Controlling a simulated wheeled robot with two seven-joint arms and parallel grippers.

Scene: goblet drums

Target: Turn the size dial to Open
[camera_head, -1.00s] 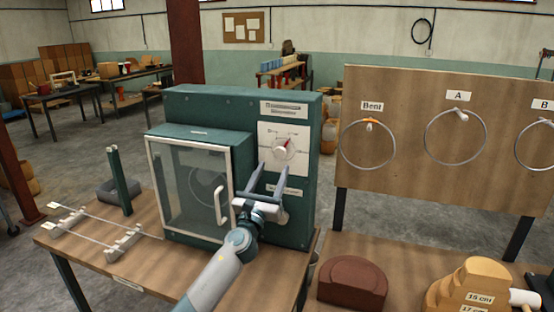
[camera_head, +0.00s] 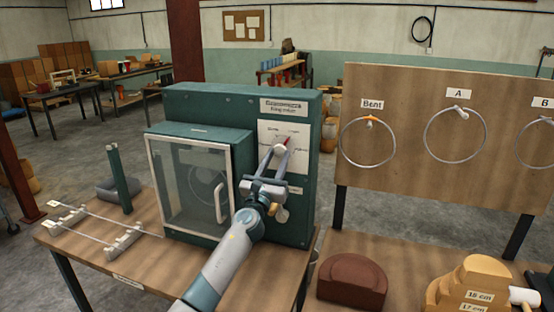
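The size dial (camera_head: 285,143) is a round light knob with a red pointer on a white label plate (camera_head: 302,132), on the front of the green machine (camera_head: 240,103). My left gripper (camera_head: 276,151) reaches up to the dial, with its two fingers at the knob. The fingers are close together over the dial and hide much of it; whether they grip it firmly is hard to see. The red pointer shows between the fingertips, pointing up and slightly right. The scale lettering is too small to read. My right gripper is not in view.
A glass-fronted door (camera_head: 190,190) with a white handle (camera_head: 221,200) is left of my arm. A wooden board (camera_head: 430,185) with hanging metal rings stands at the right. Below it are a brown block (camera_head: 352,283) and stepped wooden formers (camera_head: 470,285).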

